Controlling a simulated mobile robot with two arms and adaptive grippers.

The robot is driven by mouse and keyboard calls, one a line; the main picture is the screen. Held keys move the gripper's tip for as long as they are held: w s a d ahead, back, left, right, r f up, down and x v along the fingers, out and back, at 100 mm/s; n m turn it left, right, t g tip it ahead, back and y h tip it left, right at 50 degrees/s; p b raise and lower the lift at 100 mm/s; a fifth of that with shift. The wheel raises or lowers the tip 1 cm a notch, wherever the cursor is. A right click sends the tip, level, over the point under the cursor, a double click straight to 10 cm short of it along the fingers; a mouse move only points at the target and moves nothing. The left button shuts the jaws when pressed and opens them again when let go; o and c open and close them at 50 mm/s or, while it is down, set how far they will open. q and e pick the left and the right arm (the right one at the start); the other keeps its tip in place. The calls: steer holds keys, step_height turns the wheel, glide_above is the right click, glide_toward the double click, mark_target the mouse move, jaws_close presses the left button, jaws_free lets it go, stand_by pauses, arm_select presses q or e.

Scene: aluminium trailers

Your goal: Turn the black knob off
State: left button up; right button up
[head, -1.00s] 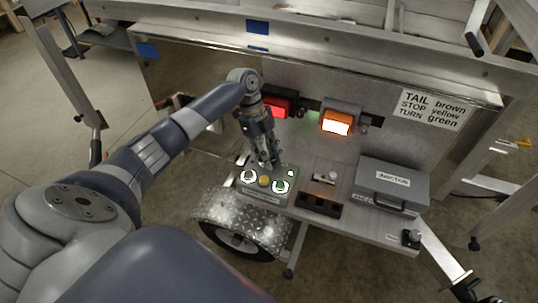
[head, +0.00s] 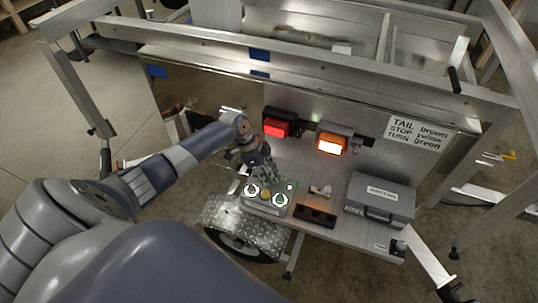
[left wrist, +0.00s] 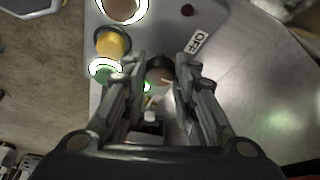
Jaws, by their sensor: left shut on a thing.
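The control box (head: 262,208) sits at the left end of the metal shelf, with two white-ringed buttons and a yellow button (head: 265,195) on top. In the left wrist view the black knob (left wrist: 158,66) is between my fingertips, partly hidden by them, near an "OFF" label (left wrist: 197,42). My left gripper (head: 264,178) reaches down to the back of the box in the head view, and its fingers (left wrist: 163,75) are shut on the knob. The knob's pointing direction is unclear. My right gripper is not in view.
A lit red lamp (head: 275,129) and a lit orange lamp (head: 330,145) are on the panel behind. A black socket block (head: 316,216) and a grey toolbox (head: 380,199) stand to the right on the shelf. A wheel fender (head: 238,213) is below left.

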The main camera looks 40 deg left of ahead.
arm_select(q)
steer(key=n+p, duration=0.2)
steer(key=n+t+y+p, duration=0.1)
steer(key=n+p, duration=0.1)
steer(key=p, duration=0.1)
steer(key=n+y+p, duration=0.1)
steer(key=n+p, duration=0.1)
steer(key=shift+s+d+r+t, duration=0.2)
steer(key=shift+d+r+t, duration=0.1)
steer(key=shift+d+f+n+t+y+p, duration=0.1)
steer(key=shift+n+y+p, duration=0.1)
steer(key=shift+n+p, duration=0.45)
steer(key=shift+a+f+n+t+y+p, duration=0.1)
steer(key=shift+n+y+p, duration=0.1)
steer(key=shift+n+p, duration=0.35)
steer(key=shift+d+n+t+y+p, duration=0.1)
steer(key=shift+n+y+p, duration=0.1)
steer(key=shift+n+p, duration=0.45)
steer(key=shift+c, duration=0.2)
steer(key=o, duration=1.1)
steer(key=shift+f, duration=0.1)
steer(key=v, duration=1.2)
steer(key=shift+w, duration=0.1)
